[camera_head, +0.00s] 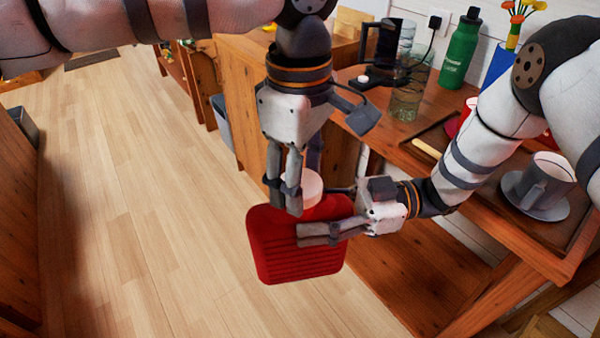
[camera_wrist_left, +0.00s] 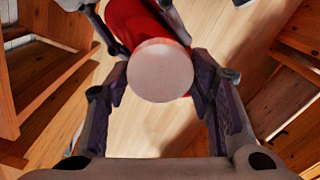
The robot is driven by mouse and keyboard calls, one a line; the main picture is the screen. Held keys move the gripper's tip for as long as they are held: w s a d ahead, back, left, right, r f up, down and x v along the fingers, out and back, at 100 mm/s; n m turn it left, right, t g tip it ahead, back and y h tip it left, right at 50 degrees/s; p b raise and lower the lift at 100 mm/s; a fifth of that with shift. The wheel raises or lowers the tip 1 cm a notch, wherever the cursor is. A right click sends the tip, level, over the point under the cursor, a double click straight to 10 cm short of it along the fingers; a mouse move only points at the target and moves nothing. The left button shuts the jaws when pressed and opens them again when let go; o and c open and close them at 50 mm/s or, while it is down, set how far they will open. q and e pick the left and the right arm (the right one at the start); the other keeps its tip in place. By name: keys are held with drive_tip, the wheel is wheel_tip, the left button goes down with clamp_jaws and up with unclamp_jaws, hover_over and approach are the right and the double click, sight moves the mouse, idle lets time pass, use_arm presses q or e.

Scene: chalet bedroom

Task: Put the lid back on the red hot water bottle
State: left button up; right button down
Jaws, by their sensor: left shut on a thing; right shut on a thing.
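The red hot water bottle (camera_head: 290,248) hangs in the air above the floor, its ribbed side facing the head camera. My right gripper (camera_head: 318,236) is shut on the bottle from the right. The pale round lid (camera_head: 306,187) is at the top of the bottle, and my left gripper (camera_head: 285,196) is shut on it from above. In the left wrist view the lid (camera_wrist_left: 160,70) sits between the fingers, with the red bottle (camera_wrist_left: 140,25) behind it. The lid covers the bottle's mouth in both views, so I cannot tell whether it is seated or just above.
A wooden counter (camera_head: 512,225) at the right holds a green bottle (camera_head: 461,48), a grey cup (camera_head: 545,182) on a saucer (camera_head: 519,198), a glass (camera_head: 405,103) and a dark coffee maker (camera_head: 381,50). The wooden floor (camera_head: 150,200) at left is clear.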

use_arm(q)
drive_tip(key=m, duration=0.3)
drive_tip(key=shift+m, duration=0.3)
drive_tip(key=m, duration=0.4)
drive_tip(key=shift+m, duration=0.3)
drive_tip(key=o, duration=1.4)
drive_tip(key=shift+c, duration=0.2)
wheel_tip(320, 180, up, 12)
